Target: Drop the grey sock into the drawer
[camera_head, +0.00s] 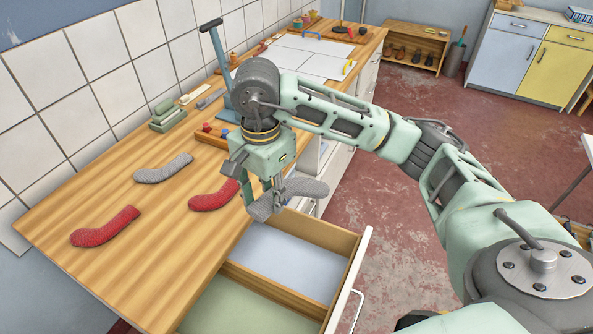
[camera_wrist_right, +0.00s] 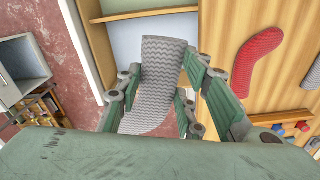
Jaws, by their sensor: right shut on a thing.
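My right gripper (camera_head: 266,197) is shut on a grey sock (camera_head: 305,188) and holds it above the far part of the open drawer. In the wrist view the grey patterned sock (camera_wrist_right: 160,80) sits between the fingers, with the drawer behind it. The open drawer (camera_head: 361,257) sticks out from the wooden counter, with a pale blue compartment (camera_head: 290,250) and a green one nearer. Both look empty where visible. Another grey sock (camera_head: 163,169) lies on the counter. My left gripper is not in view.
Two red socks (camera_head: 105,227) (camera_head: 213,196) lie on the wooden counter (camera_head: 150,270). A blue lever (camera_head: 221,62) stands behind my arm. Red floor lies open to the right.

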